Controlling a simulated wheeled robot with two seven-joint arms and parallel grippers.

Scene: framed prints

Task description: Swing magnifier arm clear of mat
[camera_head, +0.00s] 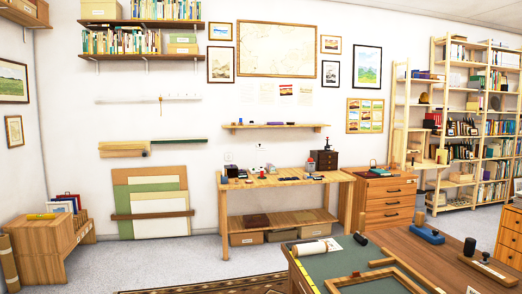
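A green mat (335,259) lies on the near wooden table (430,259) at the lower right, with a yellow strip along its left edge. A wooden frame (352,279) lies on the mat, cut off by the bottom of the picture. A rolled white paper (309,248) lies across the mat's far left part. A small black cylinder (360,239) lies at the mat's far edge. I cannot make out a magnifier arm. Neither of my grippers is in view.
A blue block tool (427,235) and a dark-knobbed tool (487,265) stand on the table right of the mat. Behind are a workbench (285,181), a drawer cabinet (389,203) and bookshelves (463,125). Grey floor (160,254) is open at the left, beside a wooden print bin (42,250).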

